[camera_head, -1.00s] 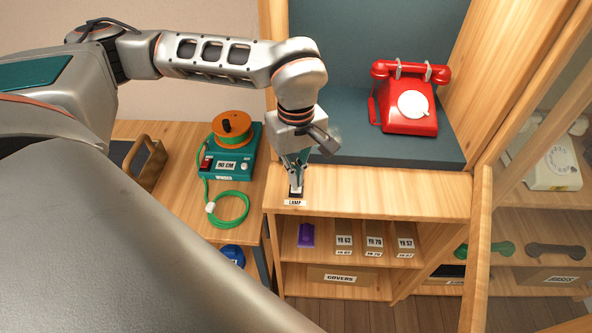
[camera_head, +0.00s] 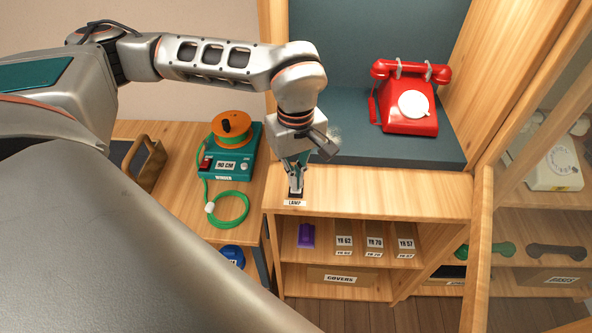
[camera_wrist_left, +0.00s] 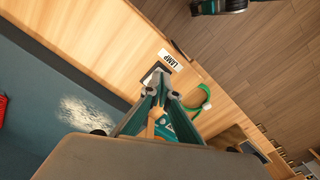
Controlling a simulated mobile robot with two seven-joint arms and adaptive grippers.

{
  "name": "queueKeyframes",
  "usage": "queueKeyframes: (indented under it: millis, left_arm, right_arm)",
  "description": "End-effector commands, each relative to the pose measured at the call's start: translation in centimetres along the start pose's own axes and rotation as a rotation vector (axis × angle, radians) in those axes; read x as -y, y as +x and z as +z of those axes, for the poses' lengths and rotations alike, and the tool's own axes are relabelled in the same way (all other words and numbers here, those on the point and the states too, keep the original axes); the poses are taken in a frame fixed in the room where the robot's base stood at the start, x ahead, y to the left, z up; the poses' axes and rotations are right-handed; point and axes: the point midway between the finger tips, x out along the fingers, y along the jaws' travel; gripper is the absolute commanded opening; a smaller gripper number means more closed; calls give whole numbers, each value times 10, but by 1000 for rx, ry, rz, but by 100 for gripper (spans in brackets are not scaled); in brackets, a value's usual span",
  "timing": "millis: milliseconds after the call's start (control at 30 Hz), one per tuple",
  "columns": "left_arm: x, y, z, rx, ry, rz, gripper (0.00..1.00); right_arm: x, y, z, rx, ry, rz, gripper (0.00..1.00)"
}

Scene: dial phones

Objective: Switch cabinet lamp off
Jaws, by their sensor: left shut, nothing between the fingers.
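The lamp switch (camera_head: 297,195) is a small dark plate with a light rocker on the cabinet's front ledge, just behind the label reading LAMP (camera_head: 295,203). My left gripper (camera_head: 296,188) points down at it from above, shut and empty. Its fingertips are at the switch and cover part of it; I cannot tell whether they touch. In the left wrist view the switch (camera_wrist_left: 155,72) shows beyond the fingertips, beside the LAMP label (camera_wrist_left: 168,60). Which way the rocker is tilted is unclear. My right gripper is out of view.
A red dial phone (camera_head: 409,107) stands on the cabinet's dark board behind the ledge. A green winder (camera_head: 229,160) with an orange spool stands to the left. Shelves below the ledge hold a purple item (camera_head: 306,235) and labelled boxes. A glass door stands at right.

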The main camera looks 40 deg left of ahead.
Motion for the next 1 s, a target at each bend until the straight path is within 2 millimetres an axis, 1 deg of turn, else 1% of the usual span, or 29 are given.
queueKeyframes:
  millis: [100,300,1000]
  left_arm:
    - [0,2,0,0,0,-1,0]
    - [0,5,0,0,0,0,0]
    - [0,14,0,0,0,0,0]
  right_arm:
    - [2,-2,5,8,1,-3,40]
    - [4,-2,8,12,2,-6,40]
    - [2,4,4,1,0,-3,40]
